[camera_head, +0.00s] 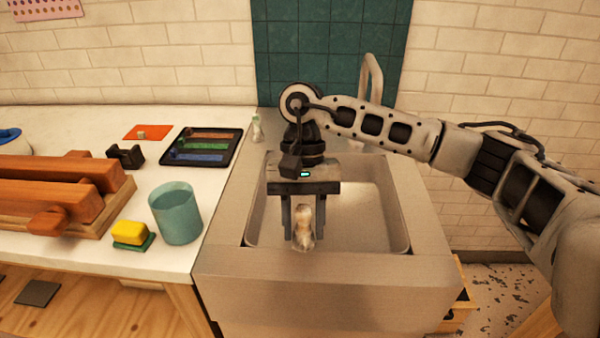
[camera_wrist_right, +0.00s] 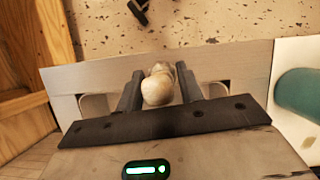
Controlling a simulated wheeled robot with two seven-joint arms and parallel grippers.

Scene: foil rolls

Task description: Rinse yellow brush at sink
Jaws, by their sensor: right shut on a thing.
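My right gripper (camera_head: 303,236) is over the sink basin, pointing down, shut on a pale cream object (camera_head: 303,215). In the right wrist view the object's rounded end (camera_wrist_right: 157,90) shows between the two fingers (camera_wrist_right: 159,72). Its far part is hidden, so I cannot tell if it is the yellow brush. The metal sink (camera_head: 320,285) stands right of the counter, with a tap (camera_head: 371,72) at its back. No water shows. A yellow block with a green base (camera_head: 131,232) lies on the counter. My left gripper is not in view.
A teal cup (camera_head: 176,215) stands on the counter (camera_head: 110,255) close to the sink's left edge. Behind it lies a black tray (camera_head: 201,163) with coloured strips. Stacked wooden blocks (camera_head: 60,185) are at the left. A small clear bottle (camera_head: 256,128) stands behind the basin.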

